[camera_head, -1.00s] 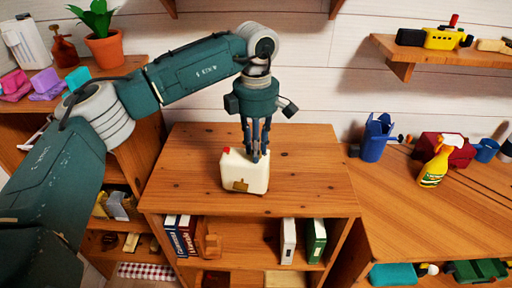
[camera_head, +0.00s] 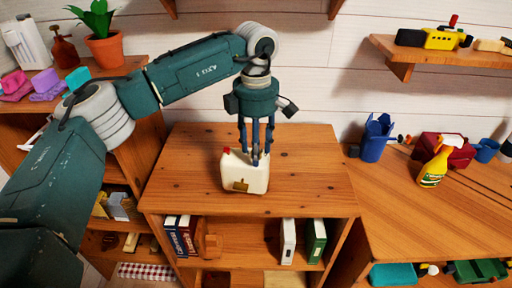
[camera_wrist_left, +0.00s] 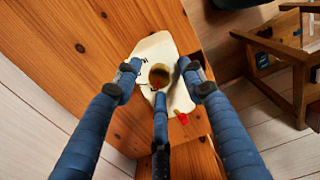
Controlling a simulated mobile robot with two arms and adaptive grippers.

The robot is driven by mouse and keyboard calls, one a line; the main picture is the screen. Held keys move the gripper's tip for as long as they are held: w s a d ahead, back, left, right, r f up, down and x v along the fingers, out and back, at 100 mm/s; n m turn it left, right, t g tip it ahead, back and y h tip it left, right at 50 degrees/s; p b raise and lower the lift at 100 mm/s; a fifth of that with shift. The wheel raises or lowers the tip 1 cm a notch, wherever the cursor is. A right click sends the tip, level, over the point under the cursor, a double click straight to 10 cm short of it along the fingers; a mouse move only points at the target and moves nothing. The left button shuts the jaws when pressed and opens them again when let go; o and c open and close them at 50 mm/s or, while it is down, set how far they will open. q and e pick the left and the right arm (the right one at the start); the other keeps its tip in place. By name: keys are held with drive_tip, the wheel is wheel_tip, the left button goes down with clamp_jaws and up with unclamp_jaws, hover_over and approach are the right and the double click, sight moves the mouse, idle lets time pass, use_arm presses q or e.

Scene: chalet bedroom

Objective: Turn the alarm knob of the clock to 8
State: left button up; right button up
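The clock (camera_head: 238,171) is a cream-white block with a red part on one top corner and a small gold-brown patch on its front. It stands upright near the front middle of a wooden cabinet top (camera_head: 310,170). In the left wrist view the clock (camera_wrist_left: 150,49) shows a round brown knob (camera_wrist_left: 159,72) with a red mark. Dark lettering beside the knob is unreadable. My left gripper (camera_head: 256,153) points down over the clock. Its three blue fingers are spread around the knob, with gaps visible on both sides. My right gripper is not in view.
The cabinet top around the clock is clear. Books (camera_head: 315,240) stand on the shelf below. A lower wooden desk at right holds a yellow spray bottle (camera_head: 434,166), a blue can (camera_head: 376,138) and a red box. A potted plant (camera_head: 103,45) stands at left.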

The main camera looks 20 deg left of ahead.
use_arm(q)
drive_tip(key=shift+r, duration=0.15)
wheel_tip(320, 180, up, 12)
idle(0.4)
